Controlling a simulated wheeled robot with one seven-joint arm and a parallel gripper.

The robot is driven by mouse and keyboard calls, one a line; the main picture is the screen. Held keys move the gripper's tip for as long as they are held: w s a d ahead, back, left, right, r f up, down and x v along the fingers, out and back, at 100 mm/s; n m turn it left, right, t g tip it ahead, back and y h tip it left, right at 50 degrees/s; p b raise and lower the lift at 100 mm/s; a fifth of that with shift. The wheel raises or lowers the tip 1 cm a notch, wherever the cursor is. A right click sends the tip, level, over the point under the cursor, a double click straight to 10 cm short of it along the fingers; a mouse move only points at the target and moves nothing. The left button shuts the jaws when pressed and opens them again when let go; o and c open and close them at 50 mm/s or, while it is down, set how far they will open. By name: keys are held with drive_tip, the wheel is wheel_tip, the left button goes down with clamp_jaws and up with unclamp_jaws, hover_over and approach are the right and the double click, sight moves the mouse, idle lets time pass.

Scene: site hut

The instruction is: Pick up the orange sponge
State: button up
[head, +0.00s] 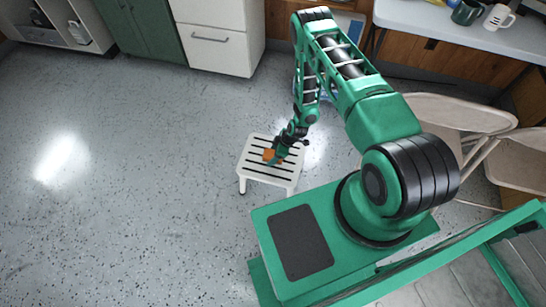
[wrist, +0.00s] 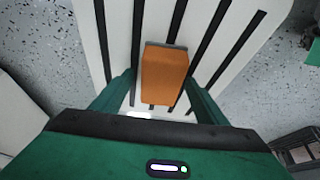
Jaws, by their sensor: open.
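The orange sponge (wrist: 164,76) lies on a small white step stool (wrist: 220,25) with dark strips across its top. In the wrist view the sponge is a block with a darker edge at its far end. My gripper (wrist: 163,88) is open, with one green finger on each side of the sponge. Whether the fingers touch it I cannot tell. In the head view my gripper (head: 280,158) is at the stool (head: 258,176), and the sponge (head: 268,155) shows partly beside it.
A white drawer unit (head: 222,42) and a green cabinet (head: 145,30) stand at the back. A table (head: 425,20) with a dark mug (head: 466,12) and a white mug (head: 498,17) is at the upper right. Folding chairs (head: 450,112) stand at right. The floor at left is clear.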

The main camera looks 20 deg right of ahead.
sight(268, 154)
drive_tip(key=shift+f, duration=0.1)
drive_tip(key=shift+c, duration=0.3)
drive_tip(key=c, duration=1)
drive_tip(key=shift+c, duration=0.2)
drive_tip(key=shift+r, duration=0.5)
drive_tip(key=r, duration=0.3)
drive_tip(key=shift+a+r, duration=0.35)
drive_tip(key=shift+r, duration=0.05)
drive_tip(key=s+a+r, duration=0.1)
drive_tip(key=a+r, duration=0.5)
drive_tip(key=a, duration=0.5)
drive_tip(key=shift+s+r, duration=0.15)
drive_tip(key=shift+r, duration=0.05)
